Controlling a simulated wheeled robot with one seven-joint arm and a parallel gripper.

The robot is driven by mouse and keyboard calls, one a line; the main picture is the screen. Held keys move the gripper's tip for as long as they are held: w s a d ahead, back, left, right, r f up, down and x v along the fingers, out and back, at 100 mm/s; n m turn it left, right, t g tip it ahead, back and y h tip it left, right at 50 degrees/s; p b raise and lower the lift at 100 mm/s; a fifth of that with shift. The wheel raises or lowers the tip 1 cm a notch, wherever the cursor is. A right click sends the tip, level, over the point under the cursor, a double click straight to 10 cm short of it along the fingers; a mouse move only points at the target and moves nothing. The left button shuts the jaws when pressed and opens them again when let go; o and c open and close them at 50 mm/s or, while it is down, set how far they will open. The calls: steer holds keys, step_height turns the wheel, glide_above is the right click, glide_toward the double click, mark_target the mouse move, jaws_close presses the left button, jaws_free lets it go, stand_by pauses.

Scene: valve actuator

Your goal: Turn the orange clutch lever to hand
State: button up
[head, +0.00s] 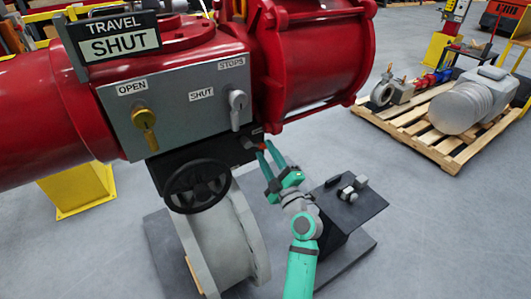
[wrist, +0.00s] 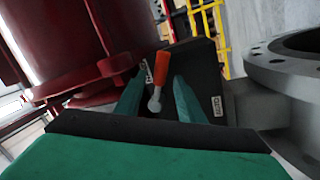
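The orange clutch lever (wrist: 161,69) stands on a dark box face in the wrist view, with a grey rounded pivot (wrist: 155,104) at its near end. It points up and slightly right in that view, beside a small white label (wrist: 147,71) that I cannot read clearly. A second label (wrist: 217,106) sits to the right. My gripper (wrist: 158,82) is open, its teal fingers on either side of the lever with gaps visible. In the head view my gripper (head: 266,151) is at the right end of the black gearbox (head: 205,150); the lever is mostly hidden there.
A black handwheel (head: 197,186) is left of my gripper, above a grey flanged valve body (head: 235,240). Red actuator cylinders (head: 315,55) and a grey panel (head: 185,100) with two knobs are above. A dark stand (head: 345,205) is at the right. Open floor lies beyond.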

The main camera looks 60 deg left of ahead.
steer(key=v, duration=1)
steer(key=shift+f, duration=0.1)
steer(key=s+d+f+m+t+h, duration=0.2)
steer(key=d+f+m+t+h, duration=0.95)
steer(key=d+f+m, duration=1.05)
steer(key=s+d+m+h, duration=0.4)
steer(key=s+d+h, duration=0.45)
steer(key=d, duration=0.75)
steer(key=s+d+r+m+t, duration=0.1)
steer(key=s+d+r, duration=0.4)
steer(key=s, duration=0.7)
steer(key=shift+d+m, duration=0.9)
steer(key=shift+d, duration=0.15)
steer(key=shift+a+r, duration=0.1)
steer(key=shift+c, duration=0.5)
